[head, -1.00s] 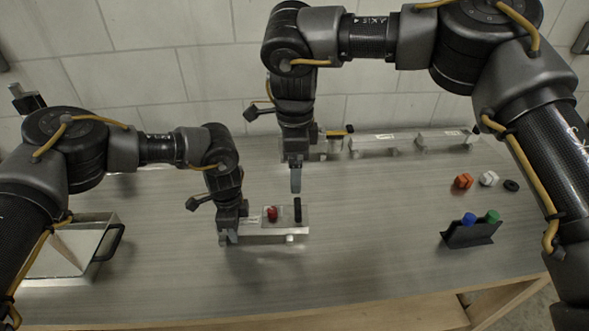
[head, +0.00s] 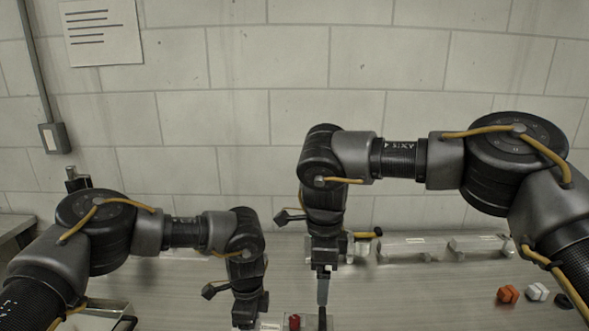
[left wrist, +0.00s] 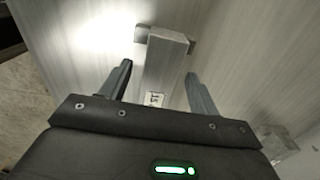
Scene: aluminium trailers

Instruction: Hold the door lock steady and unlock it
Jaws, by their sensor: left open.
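The door lock shows only in part at the bottom edge of the head view, with a red knob (head: 294,321) and an upright black piece (head: 322,318). The rest of the lock is cut off there. My left gripper (head: 247,322) is low at the lock's left, its fingertips out of the head view. In the left wrist view its fingers (left wrist: 160,70) are open on either side of a grey metal bar (left wrist: 165,58) with a small label, with gaps visible. My right gripper (head: 323,290) points down just above the black piece; I cannot tell whether it is open.
Clear and metal block-like parts (head: 415,248) stand along the back of the table. An orange piece (head: 508,294) and a white piece (head: 538,292) lie at the right. A metal tray (head: 100,312) is at the lower left. A tiled wall (head: 300,75) closes the back.

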